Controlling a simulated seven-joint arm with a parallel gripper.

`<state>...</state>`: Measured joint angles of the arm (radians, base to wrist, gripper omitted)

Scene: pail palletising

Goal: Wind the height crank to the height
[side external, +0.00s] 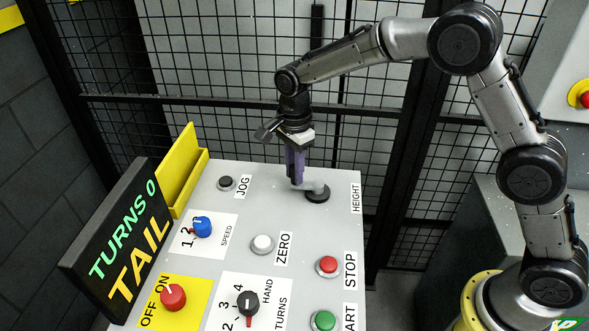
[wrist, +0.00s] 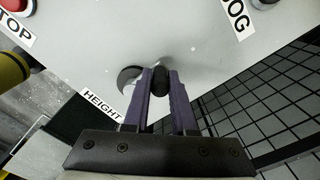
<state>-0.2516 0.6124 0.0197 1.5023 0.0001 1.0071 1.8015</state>
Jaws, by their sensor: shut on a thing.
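The height crank (side external: 317,195) is a dark round hub with a pale grey arm, at the far right of the panel beside the HEIGHT label (side external: 355,198). Its arm points left in the side view. My gripper (side external: 296,180) points down with its purple fingers at the arm's outer end. In the wrist view the fingers (wrist: 160,84) are shut on the crank's dark handle, and the crank hub (wrist: 129,77) shows just left of them. The display (side external: 125,240) reads TURNS 0 in green and TAIL in yellow.
The panel (side external: 285,205) also carries a JOG button (side external: 226,183), a blue SPEED knob (side external: 202,227), a white ZERO button (side external: 262,244), a red STOP button (side external: 328,265), a green button (side external: 323,320), a HAND TURNS selector (side external: 248,303) and a red OFF/ON knob (side external: 173,297). Mesh fencing stands close behind.

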